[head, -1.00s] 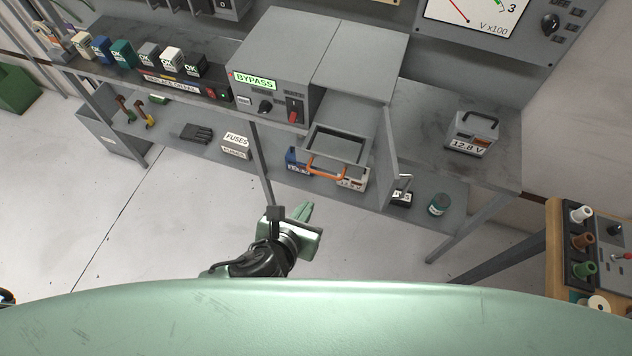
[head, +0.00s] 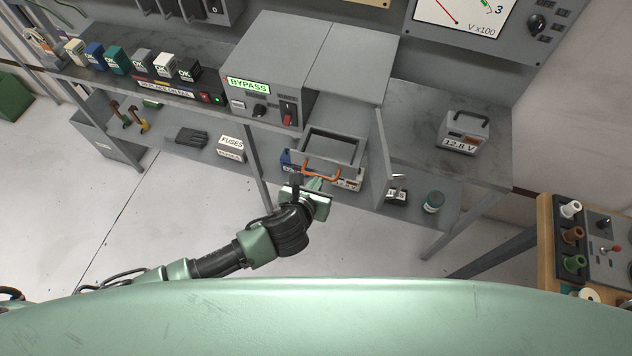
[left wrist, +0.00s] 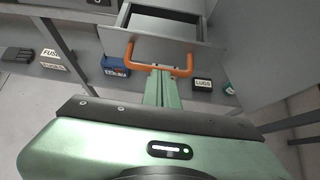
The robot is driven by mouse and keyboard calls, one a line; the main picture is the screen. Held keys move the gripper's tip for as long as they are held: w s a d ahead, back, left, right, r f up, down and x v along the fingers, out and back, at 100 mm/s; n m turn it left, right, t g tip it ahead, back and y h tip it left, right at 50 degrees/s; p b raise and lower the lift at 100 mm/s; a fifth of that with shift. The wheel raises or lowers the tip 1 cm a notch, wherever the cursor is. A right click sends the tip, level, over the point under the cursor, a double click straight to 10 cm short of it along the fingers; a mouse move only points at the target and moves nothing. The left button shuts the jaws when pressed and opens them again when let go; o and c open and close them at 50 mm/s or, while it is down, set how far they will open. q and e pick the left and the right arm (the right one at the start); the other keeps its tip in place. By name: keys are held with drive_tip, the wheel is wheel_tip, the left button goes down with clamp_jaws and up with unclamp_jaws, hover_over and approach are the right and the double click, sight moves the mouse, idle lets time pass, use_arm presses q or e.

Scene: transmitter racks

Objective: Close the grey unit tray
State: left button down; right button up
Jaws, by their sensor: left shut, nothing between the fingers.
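The grey unit tray (head: 328,150) is pulled out of the grey cabinet and stands open, with an orange handle (head: 321,175) on its front. In the left wrist view the tray front (left wrist: 175,48) and its orange handle (left wrist: 158,71) lie just beyond my fingers. My left gripper (head: 314,184) is shut and empty, its fingertips close to the handle. Whether they touch it I cannot tell. In the left wrist view the closed fingers (left wrist: 161,88) point at the handle's middle. My right gripper is not in view.
An open grey door (head: 385,150) stands right of the tray. Below is a shelf with a fuse box (head: 231,149), a blue box (left wrist: 115,66) and a green can (head: 433,202). The floor in front is clear.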

sight(325, 159)
use_arm(q)
drive_tip(key=shift+w, duration=0.1)
drive_tip(key=w, duration=0.2)
drive_tip(key=w+d, duration=0.1)
drive_tip(key=w, duration=0.2)
drive_tip(key=w+d, duration=0.1)
drive_tip(key=w, duration=0.1)
drive_tip(key=shift+w+d+r, duration=0.1)
drive_tip(key=shift+w+d, duration=0.1)
drive_tip(key=w+d+b, duration=0.1)
drive_tip(key=w, duration=0.2)
drive_tip(key=w+d+b, duration=0.1)
drive_tip(key=w, duration=0.2)
drive_tip(key=w+d+b, duration=0.1)
drive_tip(key=w, duration=0.3)
drive_tip(key=shift+w+d+f, duration=0.1)
drive_tip(key=shift+d+f, duration=0.1)
drive_tip(key=shift+w+r, duration=0.15)
drive_tip(key=shift+r, duration=0.05)
